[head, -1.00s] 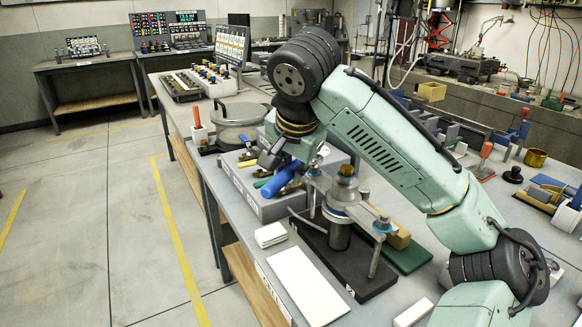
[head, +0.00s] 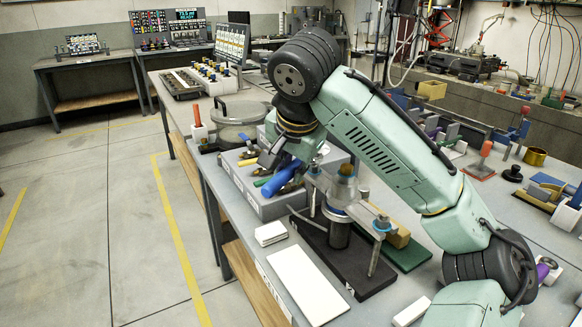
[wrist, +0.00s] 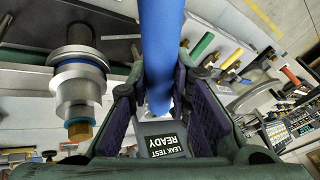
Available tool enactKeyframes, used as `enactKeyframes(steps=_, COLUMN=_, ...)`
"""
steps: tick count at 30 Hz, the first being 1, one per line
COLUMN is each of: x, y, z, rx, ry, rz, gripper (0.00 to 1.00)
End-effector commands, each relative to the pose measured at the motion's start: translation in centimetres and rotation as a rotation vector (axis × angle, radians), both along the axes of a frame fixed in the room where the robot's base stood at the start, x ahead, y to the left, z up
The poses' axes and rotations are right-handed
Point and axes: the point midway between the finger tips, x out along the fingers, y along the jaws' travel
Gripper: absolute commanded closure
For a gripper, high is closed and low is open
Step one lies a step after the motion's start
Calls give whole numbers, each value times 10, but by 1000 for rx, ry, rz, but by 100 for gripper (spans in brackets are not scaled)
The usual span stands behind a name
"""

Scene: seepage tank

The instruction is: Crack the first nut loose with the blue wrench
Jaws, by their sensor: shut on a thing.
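My gripper (wrist: 164,108) is shut on the blue wrench (wrist: 160,45), whose blue handle runs up between the two finger pads in the wrist view. In the head view my gripper (head: 272,160) and the blue wrench (head: 281,180) are over the grey tool rack (head: 270,207), left of the metal test fixture (head: 340,207). The wrench's head is hard to make out. The fixture has a round flange, upright posts and blue-ringed nuts, one at its front right (head: 383,224). In the wrist view a metal cylinder with a brass end (wrist: 78,90) stands left of the wrench, apart from it.
A white plate (head: 305,285) lies on the bench in front, left of the fixture's black base (head: 350,265). A round lidded pot (head: 240,122) stands behind the rack.

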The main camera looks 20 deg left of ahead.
Motion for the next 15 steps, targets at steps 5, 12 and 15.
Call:
enactKeyframes(steps=5, x=0, y=0, z=1, rx=1, ry=-1, rz=0, gripper=100)
enactKeyframes(steps=12, x=0, y=0, z=-2, rx=2, ry=-1, rz=0, gripper=100)
enactKeyframes(steps=15, x=0, y=0, z=-4, rx=2, ry=-1, rz=0, gripper=100)
